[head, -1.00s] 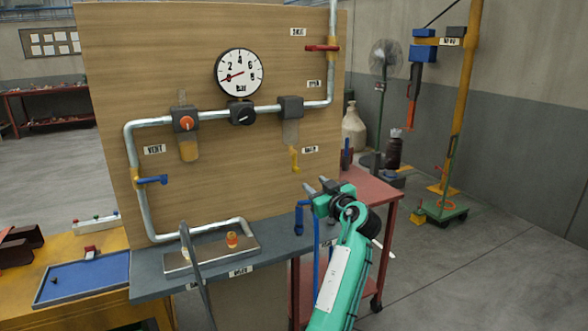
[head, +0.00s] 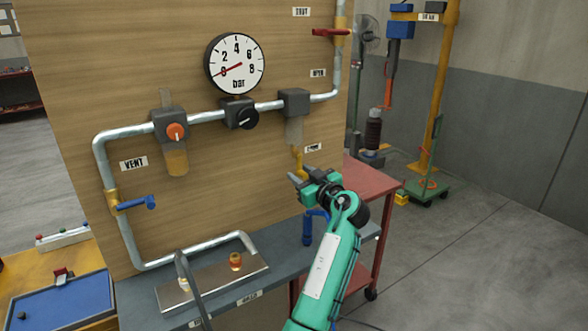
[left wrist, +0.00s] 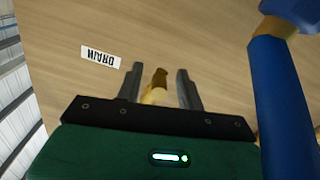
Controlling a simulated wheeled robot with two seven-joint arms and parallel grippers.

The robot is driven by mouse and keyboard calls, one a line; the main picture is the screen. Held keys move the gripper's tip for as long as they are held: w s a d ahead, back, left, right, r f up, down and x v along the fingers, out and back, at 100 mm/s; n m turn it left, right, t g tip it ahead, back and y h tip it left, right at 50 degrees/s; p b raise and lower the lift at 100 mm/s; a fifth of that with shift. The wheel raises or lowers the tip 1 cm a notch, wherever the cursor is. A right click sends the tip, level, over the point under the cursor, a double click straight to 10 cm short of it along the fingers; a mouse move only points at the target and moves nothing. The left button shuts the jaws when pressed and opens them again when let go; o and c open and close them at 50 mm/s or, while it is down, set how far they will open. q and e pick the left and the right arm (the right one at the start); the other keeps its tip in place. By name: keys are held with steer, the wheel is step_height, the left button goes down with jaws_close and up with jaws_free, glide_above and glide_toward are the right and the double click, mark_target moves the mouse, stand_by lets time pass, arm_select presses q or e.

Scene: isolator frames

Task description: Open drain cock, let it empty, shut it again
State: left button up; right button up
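The yellow drain cock (head: 298,162) hangs below the clear bowl (head: 294,130) of the right-hand unit on the wooden panel, by a small label. In the left wrist view the cock (left wrist: 155,86) shows between the fingers, beside the DRAIN label (left wrist: 101,57). My left gripper (head: 299,180) is open, its fingertips just below the cock in the head view. In the left wrist view its two dark fingers (left wrist: 160,86) stand apart, one on either side of the cock; I cannot tell whether they touch it. My right gripper is out of view.
A blue upright part (head: 307,230) stands close by my left gripper. The blue vent handle (head: 137,203) and red top handle (head: 331,32) are on the pipework. A metal tray (head: 212,284) lies on the grey shelf. A red cart (head: 372,190) stands right.

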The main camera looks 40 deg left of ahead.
arm_select(q)
steer(key=shift+c, duration=0.2)
jaws_close()
